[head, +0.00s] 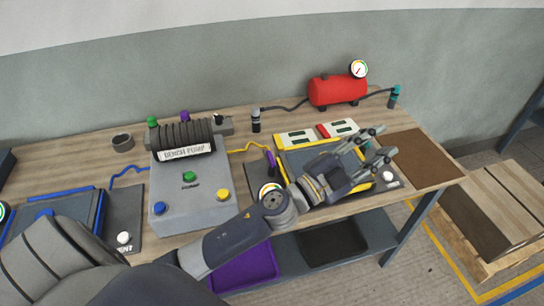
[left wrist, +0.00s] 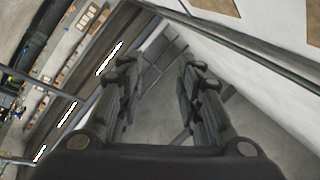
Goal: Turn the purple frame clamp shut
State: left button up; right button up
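A small purple part (head: 270,159) stands at the left edge of the yellow-edged frame (head: 283,143); it is too small to tell whether it is the clamp or how far it is turned. Another purple knob (head: 184,116) sits behind the bench pump (head: 193,205). My left gripper (head: 383,144) is open and empty above the right part of the yellow-edged frame, to the right of both purple parts. My left arm hides the frame's front. In the left wrist view the spread fingers (left wrist: 155,85) have nothing between them. My right gripper is in neither view.
A red air tank (head: 337,90) with a gauge stands at the back. A blue-edged mould (head: 84,215) lies at the left. Yellow hose (head: 250,148) and blue hose (head: 125,173) run from the pump. A brown mat (head: 420,158) lies clear at the right end.

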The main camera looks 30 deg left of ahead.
pick_arm(q)
jog(key=s+d+m+g+h, duration=0.2)
jog(key=d+m+g+h, duration=0.45)
jog(key=m, duration=0.25)
jog(key=m+g+y, duration=0.2)
jog(key=g+y, duration=0.7)
jog(key=y, duration=1.1)
send_near(272, 158)
jog(key=shift+g, duration=0.25)
jog(key=p+x, duration=0.3)
jog(key=x, duration=0.4)
jog(key=shift+w, duration=0.1)
jog(key=shift+w+a+f, duration=0.15)
jog(key=shift+a+f, duration=0.05)
jog(key=shift+f, duration=0.5)
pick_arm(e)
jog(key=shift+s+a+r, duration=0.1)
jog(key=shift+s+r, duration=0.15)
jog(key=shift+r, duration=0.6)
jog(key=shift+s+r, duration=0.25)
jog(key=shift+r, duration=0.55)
